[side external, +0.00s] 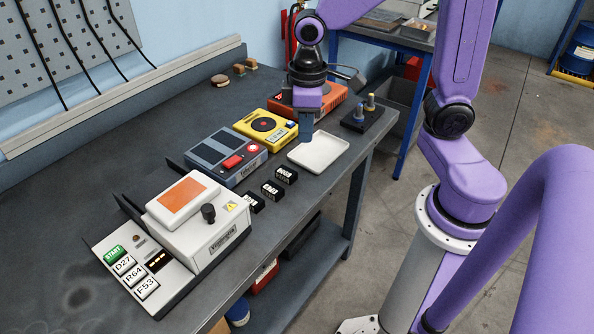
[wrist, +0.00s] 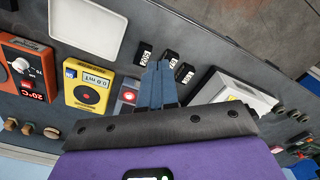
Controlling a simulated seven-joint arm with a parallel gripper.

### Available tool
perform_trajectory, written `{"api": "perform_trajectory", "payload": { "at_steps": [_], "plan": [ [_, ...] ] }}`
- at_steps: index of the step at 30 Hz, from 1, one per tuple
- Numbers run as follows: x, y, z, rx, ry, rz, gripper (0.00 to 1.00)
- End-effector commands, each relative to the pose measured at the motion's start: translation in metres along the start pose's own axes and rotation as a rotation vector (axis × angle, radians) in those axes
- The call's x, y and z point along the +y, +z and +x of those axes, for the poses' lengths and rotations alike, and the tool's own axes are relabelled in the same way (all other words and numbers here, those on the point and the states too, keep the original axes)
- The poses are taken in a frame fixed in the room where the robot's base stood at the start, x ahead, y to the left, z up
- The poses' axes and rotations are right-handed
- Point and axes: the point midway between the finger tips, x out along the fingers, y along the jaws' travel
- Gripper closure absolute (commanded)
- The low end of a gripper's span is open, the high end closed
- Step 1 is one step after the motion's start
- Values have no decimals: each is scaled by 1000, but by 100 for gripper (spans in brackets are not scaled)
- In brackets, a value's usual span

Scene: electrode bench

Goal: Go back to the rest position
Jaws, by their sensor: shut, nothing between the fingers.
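My gripper (side external: 306,135) hangs above the bench near the left edge of the white tray (side external: 322,154), pointing down. In the wrist view its blue-grey fingers (wrist: 159,66) are together with nothing between them. The fingertips there overlap the view of the small black labelled blocks (wrist: 170,60). The same blocks (side external: 273,190) lie in a row on the bench in the side view. The tray also shows in the wrist view (wrist: 88,28) and looks empty. The gripper's exact height above the bench is hard to tell.
A white device with an orange screen (side external: 183,197), a blue-grey device with a red button (side external: 233,160), a yellow meter (side external: 268,125) and an orange box (side external: 335,98) line the bench (side external: 100,195). A black stand with knobs (side external: 370,118) is at the right edge.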

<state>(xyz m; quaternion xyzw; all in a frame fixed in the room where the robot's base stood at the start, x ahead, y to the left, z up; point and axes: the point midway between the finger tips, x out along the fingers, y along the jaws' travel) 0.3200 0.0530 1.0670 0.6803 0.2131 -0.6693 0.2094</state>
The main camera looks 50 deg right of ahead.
Motion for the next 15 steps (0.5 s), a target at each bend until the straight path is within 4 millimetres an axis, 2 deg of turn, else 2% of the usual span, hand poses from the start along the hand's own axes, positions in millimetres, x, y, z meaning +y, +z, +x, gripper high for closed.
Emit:
{"api": "perform_trajectory", "payload": {
  "at_steps": [1,6,10,15],
  "plan": [
    [-15,12,-3,4,-1,-56,100],
    [-54,54,-8,9,-5,-226,100],
    [-74,87,-9,12,-8,-345,100],
    [-86,117,-8,13,-11,-451,100]
  ]
}}
